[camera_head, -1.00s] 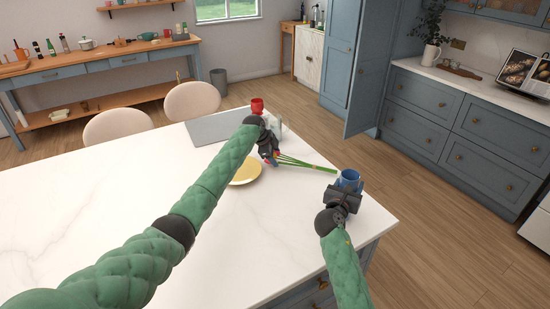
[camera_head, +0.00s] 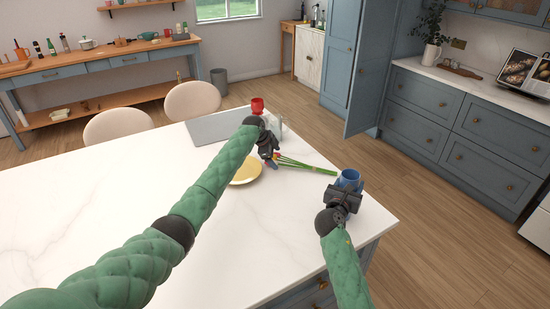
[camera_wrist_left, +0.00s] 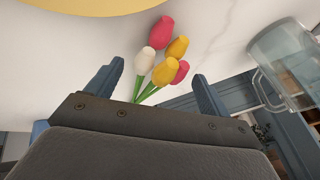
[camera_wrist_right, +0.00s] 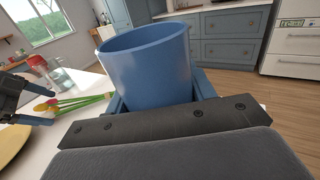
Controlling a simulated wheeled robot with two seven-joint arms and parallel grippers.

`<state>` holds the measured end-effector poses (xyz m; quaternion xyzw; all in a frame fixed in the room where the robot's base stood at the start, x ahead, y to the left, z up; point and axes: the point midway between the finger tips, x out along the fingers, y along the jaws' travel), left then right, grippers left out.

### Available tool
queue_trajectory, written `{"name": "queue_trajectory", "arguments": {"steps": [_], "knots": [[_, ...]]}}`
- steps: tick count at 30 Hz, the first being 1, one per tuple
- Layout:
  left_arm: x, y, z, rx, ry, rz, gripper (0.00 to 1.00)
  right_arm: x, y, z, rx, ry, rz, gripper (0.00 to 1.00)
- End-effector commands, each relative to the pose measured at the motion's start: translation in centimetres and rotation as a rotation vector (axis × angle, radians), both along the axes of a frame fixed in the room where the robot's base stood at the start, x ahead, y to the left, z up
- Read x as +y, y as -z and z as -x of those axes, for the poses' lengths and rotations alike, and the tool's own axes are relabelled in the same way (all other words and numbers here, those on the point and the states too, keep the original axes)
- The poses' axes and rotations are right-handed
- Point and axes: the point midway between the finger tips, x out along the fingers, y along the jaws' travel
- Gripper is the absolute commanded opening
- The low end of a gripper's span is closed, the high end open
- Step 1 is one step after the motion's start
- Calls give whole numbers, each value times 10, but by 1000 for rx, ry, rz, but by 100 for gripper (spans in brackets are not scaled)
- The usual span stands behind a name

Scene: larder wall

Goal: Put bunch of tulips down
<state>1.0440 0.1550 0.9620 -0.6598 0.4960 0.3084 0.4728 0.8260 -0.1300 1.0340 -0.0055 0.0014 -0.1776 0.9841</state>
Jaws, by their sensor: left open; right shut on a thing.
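The bunch of tulips (camera_head: 306,166) lies on the white worktop, green stems pointing right. Its pink, white and yellow heads (camera_wrist_left: 164,60) show between the fingers of my left gripper in the left wrist view. My left gripper (camera_head: 270,160) is open at the flower-head end, its fingers apart on either side of the bunch. My right gripper (camera_head: 345,190) is shut on a blue cup (camera_wrist_right: 150,68), which stands upright near the stem ends. The tulips (camera_wrist_right: 75,103) also lie left of the cup in the right wrist view.
A yellow plate (camera_head: 246,172) lies left of the tulips, partly behind my left arm. A clear glass jug (camera_wrist_left: 285,65), a red cup (camera_head: 257,105) and a grey sheet-like thing (camera_head: 212,127) are beyond. The front of the worktop (camera_head: 265,235) is clear.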

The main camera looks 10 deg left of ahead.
Motion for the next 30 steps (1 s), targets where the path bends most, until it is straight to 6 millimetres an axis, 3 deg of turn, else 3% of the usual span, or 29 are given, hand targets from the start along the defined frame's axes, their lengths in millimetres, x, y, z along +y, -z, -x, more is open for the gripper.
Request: {"name": "queue_trajectory", "arguments": {"steps": [18, 30], "knots": [[38, -89, 33, -1, -1, -1, 81, 0, 0, 0, 0, 0, 1, 24], [42, -100, 36, 0, 0, 0, 81, 0, 0, 0, 0, 0, 1, 24]]}}
